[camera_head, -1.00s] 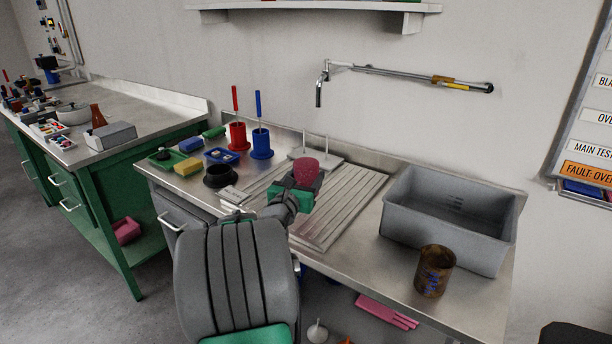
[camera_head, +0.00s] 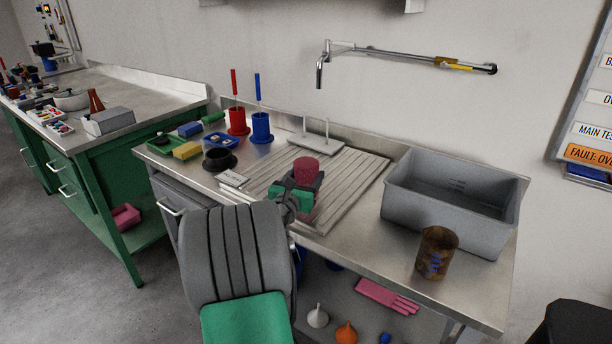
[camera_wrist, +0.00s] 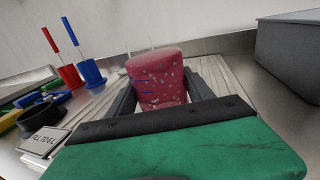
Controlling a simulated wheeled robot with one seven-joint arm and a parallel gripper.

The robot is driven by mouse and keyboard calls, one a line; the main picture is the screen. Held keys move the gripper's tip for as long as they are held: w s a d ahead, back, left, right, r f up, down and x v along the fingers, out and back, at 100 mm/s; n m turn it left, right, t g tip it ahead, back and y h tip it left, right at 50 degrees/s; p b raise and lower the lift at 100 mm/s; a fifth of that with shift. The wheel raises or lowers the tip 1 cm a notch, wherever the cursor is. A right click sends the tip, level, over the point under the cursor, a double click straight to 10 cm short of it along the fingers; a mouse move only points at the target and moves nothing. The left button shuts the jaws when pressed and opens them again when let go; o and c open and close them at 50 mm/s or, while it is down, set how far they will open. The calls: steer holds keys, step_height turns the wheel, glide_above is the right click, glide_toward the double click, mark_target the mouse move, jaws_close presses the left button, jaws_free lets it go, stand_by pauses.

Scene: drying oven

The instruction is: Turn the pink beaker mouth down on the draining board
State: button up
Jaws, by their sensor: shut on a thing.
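The pink beaker (camera_head: 306,169) is held in my gripper (camera_head: 303,180), over the ribbed draining board (camera_head: 345,185). In the wrist view the speckled pink beaker (camera_wrist: 157,78) stands between the two dark fingers of my gripper (camera_wrist: 160,98), which are shut on it. Its closed, flat-looking end seems to face up, but I cannot be sure. My gripper hides its lower part, so I cannot tell whether it touches the board (camera_wrist: 215,75).
A grey basin (camera_head: 450,200) stands right of the board, with a brown stained beaker (camera_head: 436,253) in front. Red (camera_head: 237,122) and blue (camera_head: 262,127) pots with brushes, a black bowl (camera_head: 219,159) and sponges stand to the left. A tap (camera_head: 320,70) hangs above.

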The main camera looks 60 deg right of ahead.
steer(key=shift+f, duration=0.3)
steer(key=o, duration=1.5)
steer(key=shift+o, duration=0.2)
steer(key=shift+a, duration=0.1)
steer(key=a, duration=0.7)
steer(key=shift+s+a, duration=0.3)
steer(key=shift+s, duration=0.1)
